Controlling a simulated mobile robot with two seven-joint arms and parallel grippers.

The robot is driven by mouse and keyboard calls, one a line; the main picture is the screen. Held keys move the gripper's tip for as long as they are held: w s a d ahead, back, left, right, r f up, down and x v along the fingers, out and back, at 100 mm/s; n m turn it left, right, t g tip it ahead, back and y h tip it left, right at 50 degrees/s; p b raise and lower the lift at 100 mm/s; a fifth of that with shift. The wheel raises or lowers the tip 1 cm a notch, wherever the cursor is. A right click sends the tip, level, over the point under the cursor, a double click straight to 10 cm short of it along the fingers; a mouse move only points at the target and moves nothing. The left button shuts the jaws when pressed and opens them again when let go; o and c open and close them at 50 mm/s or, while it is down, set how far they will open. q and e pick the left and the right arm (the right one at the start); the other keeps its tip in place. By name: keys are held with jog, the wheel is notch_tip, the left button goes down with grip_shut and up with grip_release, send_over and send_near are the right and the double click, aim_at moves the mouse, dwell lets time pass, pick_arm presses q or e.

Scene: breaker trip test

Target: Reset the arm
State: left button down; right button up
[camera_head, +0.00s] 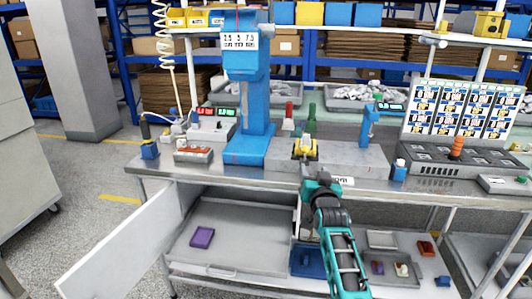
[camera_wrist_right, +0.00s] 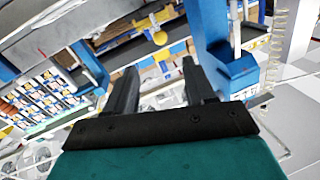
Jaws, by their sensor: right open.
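My right arm, teal and black, rises from the bottom of the head view. Its right gripper (camera_head: 308,172) is over the front edge of the workbench (camera_head: 255,178), in front of a small yellow and black device (camera_head: 305,149). In the right wrist view the two dark fingers of the right gripper (camera_wrist_right: 160,82) stand apart with nothing between them. The fingertips are hard to make out in the head view. My left arm and gripper are not in view.
A blue press (camera_head: 247,90) stands left of the gripper and shows in the wrist view (camera_wrist_right: 212,45). A label board (camera_head: 463,110) stands at the right. Below, an open drawer (camera_head: 235,235) holds a purple block (camera_head: 202,237). A blue tray (camera_head: 307,262) lies beside my arm.

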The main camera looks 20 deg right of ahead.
jog(key=s+a+f+n+g+y, duration=0.2)
jog(key=s+a+f, duration=0.4)
jog(key=s, duration=0.5)
jog(key=s+a+f+n+g+y, duration=0.2)
jog(key=s+a+f, duration=0.5)
jog(key=s, duration=0.4)
jog(key=s+a+f+n+g+y, duration=0.2)
jog(key=s+a+f+n+y, duration=0.2)
jog(key=s+a+f, duration=0.3)
jog(key=s, duration=0.4)
jog(key=shift+f+n, duration=0.3)
jog(key=shift+f, duration=0.05)
